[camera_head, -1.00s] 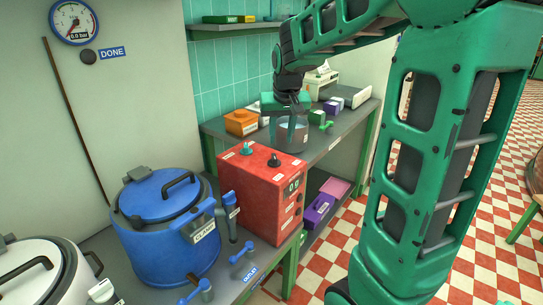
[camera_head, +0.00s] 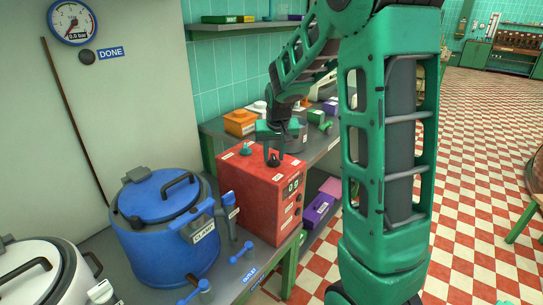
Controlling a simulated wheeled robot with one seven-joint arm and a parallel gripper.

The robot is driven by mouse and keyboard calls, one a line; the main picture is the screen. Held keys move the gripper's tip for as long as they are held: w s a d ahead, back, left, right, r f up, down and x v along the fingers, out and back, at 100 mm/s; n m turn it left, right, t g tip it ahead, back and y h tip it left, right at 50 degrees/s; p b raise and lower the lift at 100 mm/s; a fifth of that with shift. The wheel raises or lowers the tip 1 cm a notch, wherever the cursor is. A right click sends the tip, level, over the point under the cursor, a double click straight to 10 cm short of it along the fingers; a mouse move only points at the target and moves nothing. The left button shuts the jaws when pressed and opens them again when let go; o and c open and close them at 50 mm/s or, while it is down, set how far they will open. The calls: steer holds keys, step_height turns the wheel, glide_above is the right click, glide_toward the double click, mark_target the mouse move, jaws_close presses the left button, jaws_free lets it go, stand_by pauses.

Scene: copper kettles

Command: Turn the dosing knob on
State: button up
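A red box-shaped machine (camera_head: 262,196) stands on the grey bench, with a teal knob (camera_head: 246,150) and a black knob (camera_head: 273,160) on its top. The labels are too small to read, so I cannot tell which one is the dosing knob. My gripper (camera_head: 273,151) points down over the top of the machine, at the black knob. The fingers partly hide this knob, and I cannot tell whether they touch it or how wide they stand. The teal knob is clear of my gripper, to its left.
A blue lidded kettle (camera_head: 165,235) with a clamp stands left of the machine, and a white pot (camera_head: 40,280) is further left. Blue outlet valves (camera_head: 243,252) sit in front.

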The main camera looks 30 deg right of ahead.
steer(key=shift+c, duration=0.3)
jaws_close()
steer(key=shift+a, duration=0.15)
